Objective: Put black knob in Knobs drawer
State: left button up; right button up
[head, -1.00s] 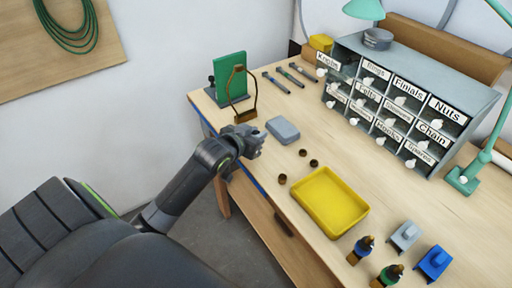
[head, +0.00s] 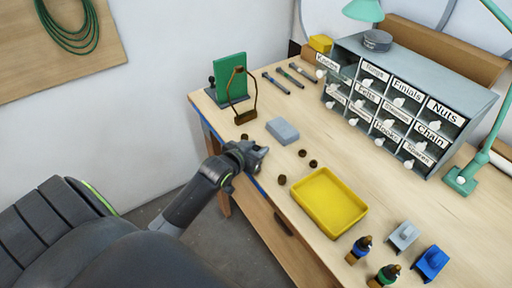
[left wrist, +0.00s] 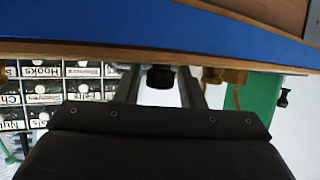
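A small dark knob-like piece (head: 245,137), which looks like the black knob, lies near the table's front edge, below the brown lamp part. In the left wrist view a black piece (left wrist: 160,77) shows between the fingers, with a gap on both sides. My left gripper (head: 262,153) is at the table's front edge, beside the dark piece; its fingers (left wrist: 160,92) are apart and hold nothing. My right gripper is not in view.
Several small brown pieces (head: 282,180) lie near a yellow tray (head: 330,202). The drawer cabinet (head: 420,70) stands at the back.

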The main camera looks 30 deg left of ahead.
pick_arm(q)
jog(key=shift+o, duration=0.6)
jog(key=shift+f+b, duration=0.1)
jog(key=shift+b, duration=0.45)
jog(key=r+b+v, duration=0.1)
jog(key=v, duration=1.6)
jog(key=shift+d+b, duration=0.25)
jog(key=shift+b, duration=0.1)
